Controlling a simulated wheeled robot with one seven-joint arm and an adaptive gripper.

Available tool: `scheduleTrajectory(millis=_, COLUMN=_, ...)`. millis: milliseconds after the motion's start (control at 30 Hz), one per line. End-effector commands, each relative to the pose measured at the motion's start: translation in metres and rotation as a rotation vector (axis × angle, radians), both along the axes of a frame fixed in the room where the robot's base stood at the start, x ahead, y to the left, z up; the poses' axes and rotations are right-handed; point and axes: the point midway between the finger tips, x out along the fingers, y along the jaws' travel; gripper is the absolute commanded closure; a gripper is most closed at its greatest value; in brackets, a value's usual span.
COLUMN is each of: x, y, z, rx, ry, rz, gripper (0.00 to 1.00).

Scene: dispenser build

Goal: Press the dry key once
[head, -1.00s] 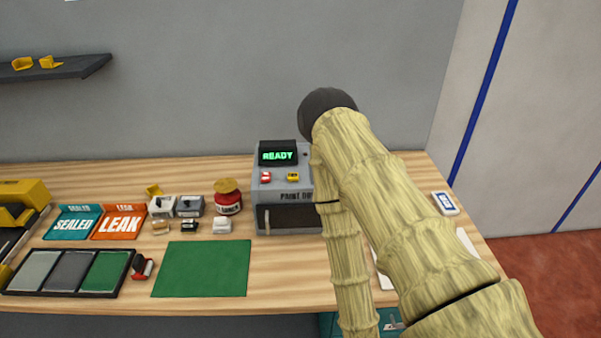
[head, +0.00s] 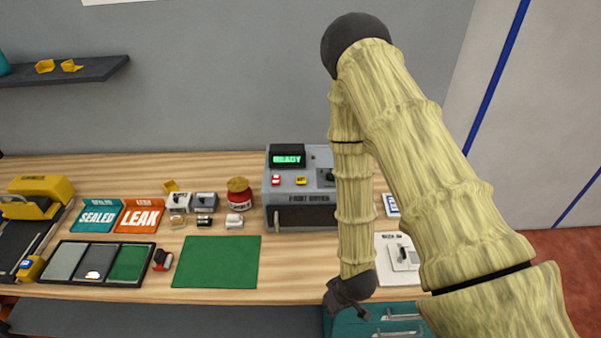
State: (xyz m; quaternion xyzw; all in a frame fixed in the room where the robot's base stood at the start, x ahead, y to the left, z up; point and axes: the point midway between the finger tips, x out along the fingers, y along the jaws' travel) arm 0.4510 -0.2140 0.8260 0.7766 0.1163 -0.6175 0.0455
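A grey machine (head: 302,198) stands at the back of the workbench, with a small screen (head: 287,159) that shows green READY. On its sloped top are a red key (head: 276,180) and a yellow key (head: 300,181); their lettering is too small to read, so I cannot tell which is the dry key. A dark knob or lever sits right of them, partly hidden by my arm. My gripper (head: 348,304) hangs at the bench's front edge, below and in front of the machine, apart from the keys. Its fingers are small and dark, and I cannot see whether they are open.
A green mat (head: 216,262) lies left of my gripper. Small parts and a red jar (head: 239,197) stand left of the machine. SEALED (head: 98,217) and LEAK (head: 140,216) trays and a three-part tray (head: 98,284) are further left. A white plate (head: 387,242) lies right of my forearm.

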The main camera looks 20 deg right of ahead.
Motion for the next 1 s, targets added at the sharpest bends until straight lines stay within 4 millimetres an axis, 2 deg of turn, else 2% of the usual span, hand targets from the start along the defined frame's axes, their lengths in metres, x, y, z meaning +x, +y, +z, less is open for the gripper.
scheduleTrajectory(millis=167, x=0.048, y=0.003, z=0.021, rx=0.011, ry=-0.082, rz=0.092, gripper=1.0)
scheduleTrajectory(millis=367, x=0.118, y=0.006, z=0.065, rx=0.009, ry=-0.21, rz=0.244, gripper=1.0)
scheduleTrajectory(millis=500, x=0.176, y=0.007, z=0.112, rx=-0.014, ry=-0.324, rz=0.384, gripper=1.0)
scheduleTrajectory(millis=700, x=0.249, y=0.004, z=0.189, rx=-0.079, ry=-0.48, rz=0.579, gripper=1.0)
scheduleTrajectory(millis=800, x=0.279, y=0.002, z=0.229, rx=-0.122, ry=-0.551, rz=0.67, gripper=1.0)
scheduleTrajectory(millis=1000, x=0.319, y=-0.003, z=0.293, rx=-0.205, ry=-0.651, rz=0.805, gripper=1.0)
